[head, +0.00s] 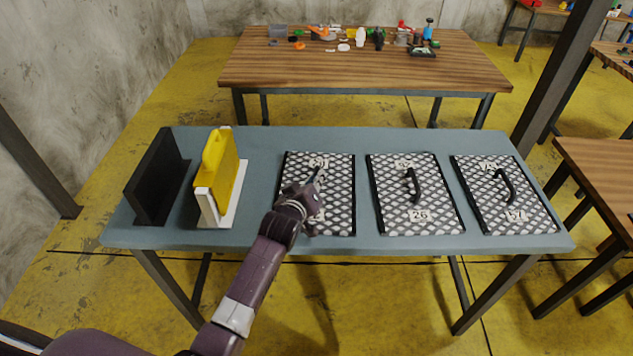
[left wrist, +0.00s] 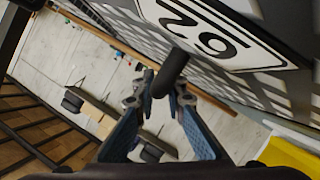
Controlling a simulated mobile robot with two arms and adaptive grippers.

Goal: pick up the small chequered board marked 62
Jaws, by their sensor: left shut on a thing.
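The left chequered board (head: 335,215) lies flat on the grey-blue table, with black side edges and labels partly covered by my arm. In the left wrist view its white plate (left wrist: 215,35) shows at a slant and appears to read 62. My left gripper (head: 311,182) is over this board. In the left wrist view the gripper (left wrist: 160,98) is shut on the board's dark handle (left wrist: 174,70), whose end sticks out between the fingers. My right gripper is not in view.
Two similar boards lie to the right: one marked 26 (head: 393,205) and one marked 57 (head: 485,190). A yellow case (head: 226,170) on a white base and a black upright stand (head: 160,180) are at left. A wooden table (head: 360,70) with small items stands behind.

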